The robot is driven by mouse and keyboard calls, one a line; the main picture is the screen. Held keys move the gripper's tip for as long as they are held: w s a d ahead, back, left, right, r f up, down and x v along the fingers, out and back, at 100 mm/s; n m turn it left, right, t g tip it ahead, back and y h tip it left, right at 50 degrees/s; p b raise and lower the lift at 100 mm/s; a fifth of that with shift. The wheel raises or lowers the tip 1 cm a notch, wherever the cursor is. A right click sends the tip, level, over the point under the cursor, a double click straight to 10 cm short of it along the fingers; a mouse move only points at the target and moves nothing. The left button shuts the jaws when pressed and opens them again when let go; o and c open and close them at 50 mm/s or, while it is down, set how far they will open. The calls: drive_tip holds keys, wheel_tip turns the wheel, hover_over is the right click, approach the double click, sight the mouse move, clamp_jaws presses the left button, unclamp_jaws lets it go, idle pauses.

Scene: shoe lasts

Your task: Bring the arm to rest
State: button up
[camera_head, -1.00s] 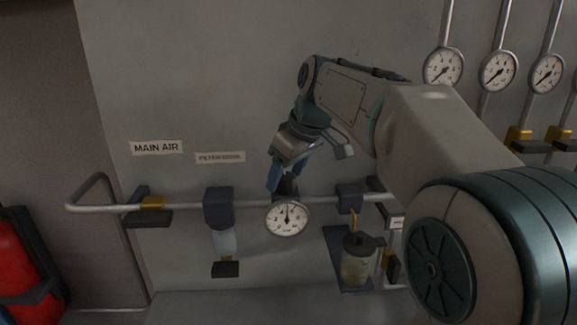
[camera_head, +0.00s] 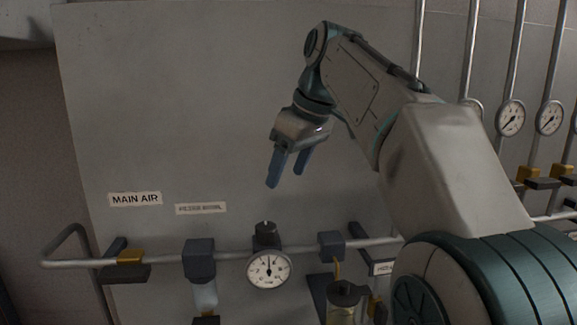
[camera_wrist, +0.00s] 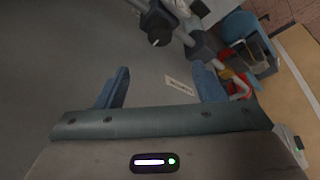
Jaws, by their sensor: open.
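My gripper (camera_head: 288,168) is open and empty, with its blue fingers pointing down in front of the grey wall panel (camera_head: 190,110). It hangs above the regulator with a round gauge (camera_head: 268,271) and a dark knob (camera_head: 266,236), clear of both. In the wrist view my gripper (camera_wrist: 160,88) has its two blue fingers spread wide with nothing between them. The dark knob (camera_wrist: 158,30) shows beyond the fingertips there. My arm reaches in from the right of the head view.
A horizontal pipe (camera_head: 75,263) carries a yellow-and-black valve (camera_head: 128,262), a filter (camera_head: 200,262) and a lubricator (camera_head: 343,300). Labels, including MAIN AIR (camera_head: 135,199), are on the panel. More gauges (camera_head: 511,118) stand on pipes at right. The upper panel is clear.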

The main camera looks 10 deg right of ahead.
drive_tip(key=shift+f, duration=0.1)
drive_tip(key=s+d+f+m+h, duration=0.1)
drive_tip(key=s+d+f+m, duration=0.1)
drive_tip(key=s+f, duration=0.4)
drive_tip(key=s+d+f+m+h, duration=0.1)
drive_tip(key=s+f+m, duration=0.3)
drive_tip(key=f, duration=0.9)
drive_tip(key=s+d+f+m+h, duration=0.1)
drive_tip(key=s+d+f+m, duration=0.2)
drive_tip(key=s+f, duration=0.6)
drive_tip(key=shift+s+d+f, duration=0.2)
drive_tip(key=shift+s+f, duration=0.1)
drive_tip(key=shift+f, duration=0.3)
idle(0.7)
